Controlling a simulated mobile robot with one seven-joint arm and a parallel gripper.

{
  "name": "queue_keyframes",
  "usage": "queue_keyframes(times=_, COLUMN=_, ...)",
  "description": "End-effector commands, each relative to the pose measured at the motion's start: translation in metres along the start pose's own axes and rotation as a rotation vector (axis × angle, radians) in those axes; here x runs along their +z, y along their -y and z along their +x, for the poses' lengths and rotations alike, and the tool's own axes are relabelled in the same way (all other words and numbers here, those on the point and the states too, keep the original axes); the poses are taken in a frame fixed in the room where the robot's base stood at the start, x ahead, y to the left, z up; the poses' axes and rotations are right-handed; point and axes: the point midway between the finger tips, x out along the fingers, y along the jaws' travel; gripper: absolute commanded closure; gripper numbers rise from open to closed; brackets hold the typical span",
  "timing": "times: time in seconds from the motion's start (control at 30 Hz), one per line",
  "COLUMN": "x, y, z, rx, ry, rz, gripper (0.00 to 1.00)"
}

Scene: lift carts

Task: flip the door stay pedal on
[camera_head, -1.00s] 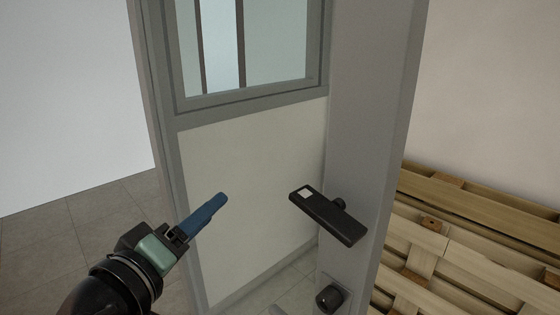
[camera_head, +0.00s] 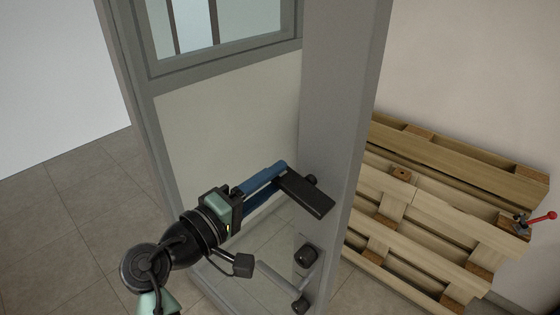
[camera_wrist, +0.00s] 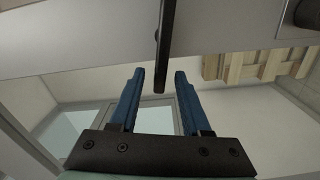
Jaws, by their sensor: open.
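A flat black lever plate (camera_head: 307,194) juts from a grey upright post of the door or cart panel. It shows edge-on in the wrist view as a thin dark bar (camera_wrist: 166,45). I cannot tell for sure whether this is the door stay pedal. My gripper (camera_head: 276,174) is open, with blue fingers at the plate's left end. In the wrist view the bar's near end lies between the tips of my gripper (camera_wrist: 159,74), with a gap on each side. A round black knob (camera_head: 306,255) sits lower on the post.
A windowed panel (camera_head: 225,125) stands behind my gripper. Wooden pallets (camera_head: 420,205) lean at the right, with a red-handled lever (camera_head: 540,217) beside them. Bare tiled floor (camera_head: 60,220) is free at the left.

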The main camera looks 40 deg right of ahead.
Motion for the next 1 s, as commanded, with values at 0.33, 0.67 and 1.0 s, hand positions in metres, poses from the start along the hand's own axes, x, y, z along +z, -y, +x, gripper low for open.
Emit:
queue_keyframes(times=0.33, x=0.000, y=0.000, z=0.025, rx=0.000, ry=0.000, rz=0.002, gripper=0.53)
queue_keyframes(times=0.67, x=0.000, y=0.000, z=0.024, rx=0.000, ry=0.000, rz=0.002, gripper=0.76)
queue_keyframes(times=1.0, x=0.000, y=0.000, z=0.024, rx=0.000, ry=0.000, rz=0.002, gripper=1.00)
